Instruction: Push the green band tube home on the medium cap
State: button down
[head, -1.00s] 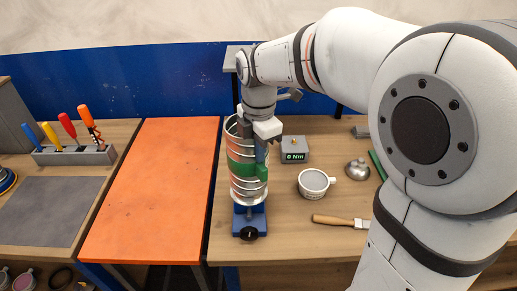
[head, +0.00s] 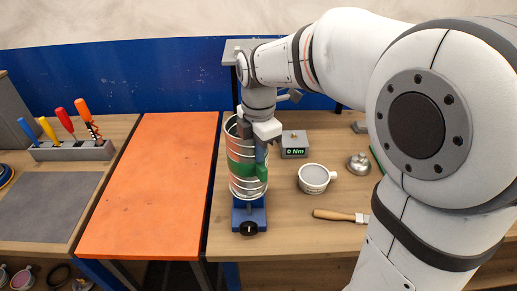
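The green band tube (head: 241,168) is a silvery spiral tube with a green band around its middle. It stands upright over the blue clamp stand (head: 249,215) near the front of the right-hand bench. My gripper (head: 259,150) points down at the tube's upper right side. Its fingers overlap the tube in the picture, and the fingertips are partly hidden, so I cannot tell whether they are shut on the wall. The medium cap cannot be made out; the tube and stand may hide it.
A torque meter reading 0 Nm (head: 294,144), a white cup (head: 314,179), a metal piece (head: 358,163) and a brush (head: 340,215) lie to the right. The orange table (head: 150,185) is bare. Screwdrivers stand in a rack (head: 73,151) at left.

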jog(key=shift+f+b, duration=0.45)
jog(key=shift+f, duration=0.25)
jog(key=c, duration=1.6)
grip_release()
jog(key=shift+r, duration=0.15)
notch_tip(320, 180, up, 8)
jog(key=shift+f, duration=0.15)
